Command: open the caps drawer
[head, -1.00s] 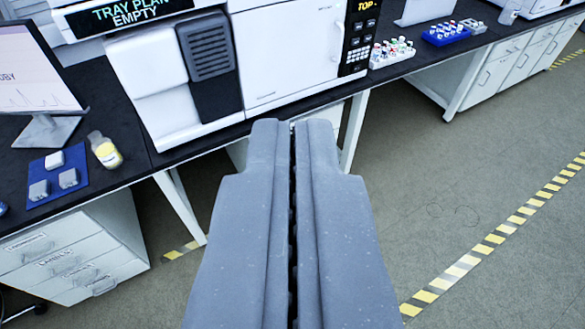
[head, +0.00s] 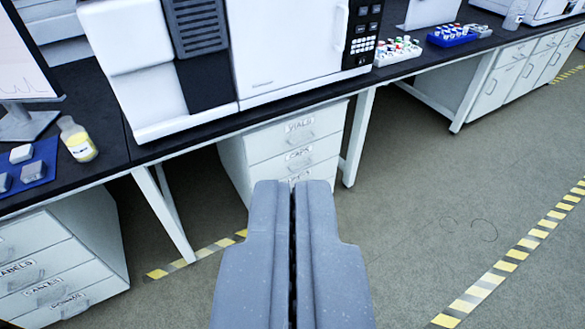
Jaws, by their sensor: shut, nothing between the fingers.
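The caps drawer (head: 318,157) is the middle front of a white drawer unit under the bench, with a "CAPS" label and a handle. It looks shut, flush with the vials drawer (head: 322,128) above it. A third drawer below is mostly hidden behind my gripper. My gripper (head: 292,184) points forward at the bottom centre, with its two grey fingers together and nothing between them. In the picture its tips lie just below the caps drawer; I cannot tell the distance, and no contact shows.
A white instrument (head: 290,50) stands on the black bench (head: 95,105) above the unit. White bench legs (head: 358,135) stand on both sides of it. Another drawer unit (head: 75,260) is at lower left. Grey floor (head: 420,210) is open at right, with striped tape (head: 480,288).

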